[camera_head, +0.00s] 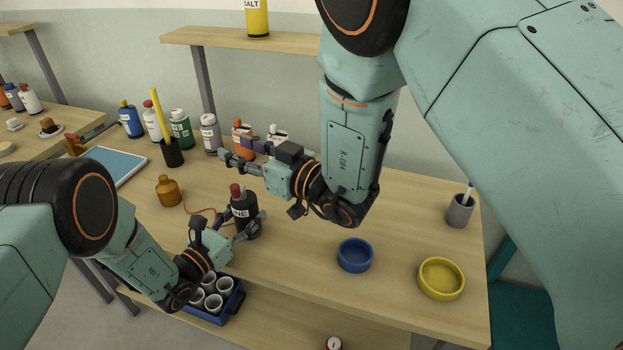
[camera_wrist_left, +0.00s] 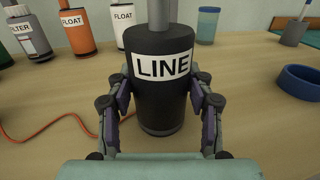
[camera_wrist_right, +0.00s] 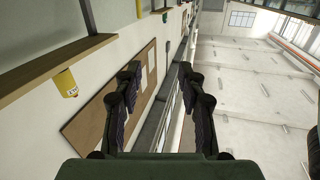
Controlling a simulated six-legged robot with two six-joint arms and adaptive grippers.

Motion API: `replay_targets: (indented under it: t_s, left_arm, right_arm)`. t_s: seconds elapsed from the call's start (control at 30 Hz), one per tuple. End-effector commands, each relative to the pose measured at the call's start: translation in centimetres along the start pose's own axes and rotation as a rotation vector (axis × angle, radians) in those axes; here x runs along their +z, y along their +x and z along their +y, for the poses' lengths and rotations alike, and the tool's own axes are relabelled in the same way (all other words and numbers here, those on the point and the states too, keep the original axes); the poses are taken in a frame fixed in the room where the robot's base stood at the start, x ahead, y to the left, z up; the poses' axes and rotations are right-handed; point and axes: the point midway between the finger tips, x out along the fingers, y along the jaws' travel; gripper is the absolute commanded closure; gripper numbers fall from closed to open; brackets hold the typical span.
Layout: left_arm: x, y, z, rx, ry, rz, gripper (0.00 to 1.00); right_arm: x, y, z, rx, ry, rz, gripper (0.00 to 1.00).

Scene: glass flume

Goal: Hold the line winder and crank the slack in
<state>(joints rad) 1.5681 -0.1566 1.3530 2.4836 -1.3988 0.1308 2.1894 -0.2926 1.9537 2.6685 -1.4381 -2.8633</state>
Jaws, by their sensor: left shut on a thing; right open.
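The line winder is a black upright cylinder (camera_head: 245,222) with a white label, reading LINE in the left wrist view (camera_wrist_left: 163,100). It stands on the wooden table. A red knob (camera_head: 236,190) shows at its top in the head view. My left gripper (camera_head: 252,228) is shut around the winder's body, one finger on each side in the left wrist view (camera_wrist_left: 161,112). An orange line (camera_wrist_left: 50,122) trails from it across the table. My right gripper (camera_head: 230,160) is open and empty, above and behind the winder in the head view; its fingers (camera_wrist_right: 165,85) are spread.
A brown bottle (camera_head: 168,192) stands left of the winder. Several labelled bottles line the back. A blue bowl (camera_head: 354,257), a yellow bowl (camera_head: 441,279) and a grey cup (camera_head: 459,212) are to the right. A blue crate of white cups (camera_head: 232,308) is at the front.

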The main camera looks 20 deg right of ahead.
Motion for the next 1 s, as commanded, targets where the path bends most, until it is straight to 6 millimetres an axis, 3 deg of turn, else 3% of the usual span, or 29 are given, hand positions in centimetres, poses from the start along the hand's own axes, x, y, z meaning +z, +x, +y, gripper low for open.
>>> replay_targets:
  t_s: [0.13,0.8,1.0]
  left_arm:
    - [0.0,0.0,0.0,0.000,0.000,0.000,0.84]
    - [0.0,0.0,0.0,0.000,0.000,0.000,0.84]
    - [0.0,0.0,0.0,0.000,0.000,0.000,0.84]
  right_arm:
    - [-1.7,0.6,-0.7,-0.021,-0.035,0.019,0.60]
    - [9.0,0.7,-0.2,-0.018,-0.027,0.013,0.60]
    - [8.4,0.7,0.2,-0.126,-0.029,0.019,0.60]
